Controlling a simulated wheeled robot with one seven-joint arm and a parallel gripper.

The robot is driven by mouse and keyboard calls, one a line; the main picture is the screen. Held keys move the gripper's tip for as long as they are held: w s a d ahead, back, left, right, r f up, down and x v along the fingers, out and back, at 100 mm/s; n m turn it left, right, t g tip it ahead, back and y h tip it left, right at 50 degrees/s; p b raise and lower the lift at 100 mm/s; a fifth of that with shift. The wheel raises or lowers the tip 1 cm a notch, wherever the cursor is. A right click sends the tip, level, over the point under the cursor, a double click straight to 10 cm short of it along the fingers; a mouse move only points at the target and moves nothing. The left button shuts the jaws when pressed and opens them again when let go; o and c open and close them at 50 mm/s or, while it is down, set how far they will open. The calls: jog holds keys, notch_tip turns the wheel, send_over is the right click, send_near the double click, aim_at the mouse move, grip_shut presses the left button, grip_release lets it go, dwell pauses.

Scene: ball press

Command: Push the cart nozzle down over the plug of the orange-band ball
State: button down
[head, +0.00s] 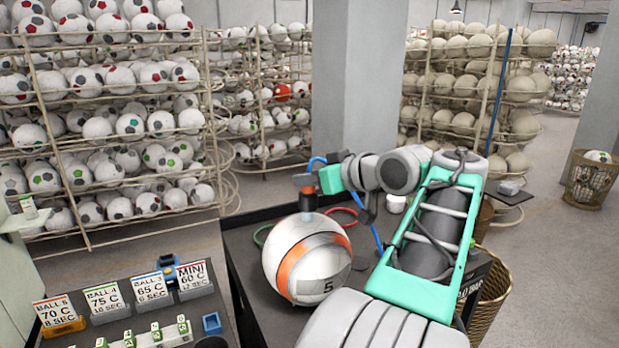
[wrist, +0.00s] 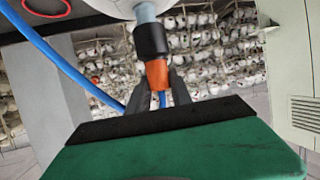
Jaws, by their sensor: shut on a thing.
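The orange-band ball (head: 335,248), white with an orange stripe and a dark "5", sits on the dark cart top (head: 262,222). My gripper (head: 313,184) is above the ball, shut on the cart nozzle (head: 308,201). In the wrist view the nozzle (wrist: 150,40) has an orange body, a black collar and a pale blue tip. My fingers (wrist: 160,88) grip its orange part. The tip points at the ball (wrist: 100,8) and meets its outline there. The plug is hidden, so I cannot tell whether the nozzle is seated over it.
A blue hose (head: 375,232) hangs beside the ball and also crosses the wrist view (wrist: 65,62). Temperature cards (head: 104,299) stand on a bench at lower left. Ball racks (head: 110,130) stand behind.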

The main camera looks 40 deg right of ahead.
jog(key=shift+f+b, duration=0.35)
jog(key=shift+f, duration=0.15)
jog(key=c, duration=1.1)
grip_release()
jog(key=p+v, duration=0.4)
jog(key=v, duration=0.3)
jog(key=shift+s+r, duration=0.15)
jog(key=shift+s, duration=0.2)
